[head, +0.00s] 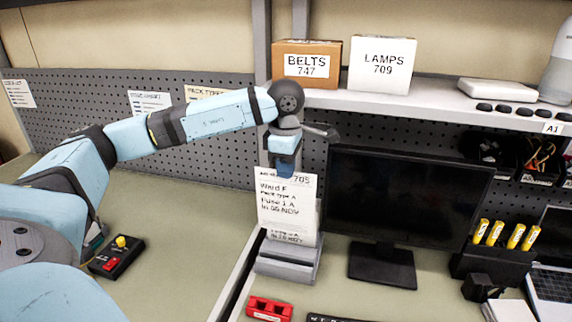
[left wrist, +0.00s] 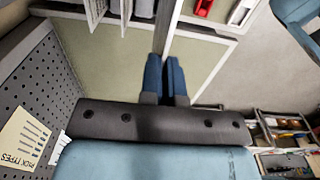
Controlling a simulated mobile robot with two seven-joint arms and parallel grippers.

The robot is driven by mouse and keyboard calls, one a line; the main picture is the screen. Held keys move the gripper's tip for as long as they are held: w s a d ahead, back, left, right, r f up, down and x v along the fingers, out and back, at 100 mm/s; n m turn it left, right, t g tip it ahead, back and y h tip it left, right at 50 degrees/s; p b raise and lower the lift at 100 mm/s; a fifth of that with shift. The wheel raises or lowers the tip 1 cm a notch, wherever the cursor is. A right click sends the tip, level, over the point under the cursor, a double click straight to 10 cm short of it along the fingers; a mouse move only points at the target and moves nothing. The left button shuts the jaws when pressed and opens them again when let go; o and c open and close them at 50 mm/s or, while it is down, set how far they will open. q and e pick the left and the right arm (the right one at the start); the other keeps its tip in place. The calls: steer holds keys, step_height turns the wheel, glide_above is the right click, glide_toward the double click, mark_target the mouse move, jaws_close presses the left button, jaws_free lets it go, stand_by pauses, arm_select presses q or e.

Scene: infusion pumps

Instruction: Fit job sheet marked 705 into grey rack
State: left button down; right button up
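The white job sheet marked 705 (head: 288,207) stands nearly upright, its writing facing me. My left gripper (head: 285,172) points down at its top edge. In the left wrist view the blue fingers of this gripper (left wrist: 163,75) are close together, with the thin sheet (left wrist: 172,30) edge-on between them. The grey rack (head: 287,262) is directly below the sheet in the head view. Another written sheet (head: 290,238) shows low at the rack and covers the foot of sheet 705. I cannot tell whether the lower edge of sheet 705 is in a slot. My right gripper is out of view.
A black monitor (head: 405,200) stands close right of the rack. A red holder (head: 270,308) is in front. A shelf above carries a BELTS box (head: 307,64) and a LAMPS box (head: 382,64). A black switch box (head: 117,257) lies left; the green table (head: 185,235) is mostly clear.

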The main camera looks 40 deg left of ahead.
arm_select(q)
steer(key=shift+f+b, duration=0.65)
steer(key=shift+f, duration=0.8)
steer(key=b, duration=0.6)
glide_above(286, 231)
steer(key=shift+w+a+f, duration=0.1)
steer(key=shift+a+f, duration=0.05)
steer(key=shift+f, duration=4.55)
steer(key=shift+f+b, duration=0.55)
steer(key=shift+b, duration=0.05)
steer(key=shift+f+b, duration=0.75)
steer(key=shift+f, duration=0.5)
steer(key=shift+f, duration=0.1)
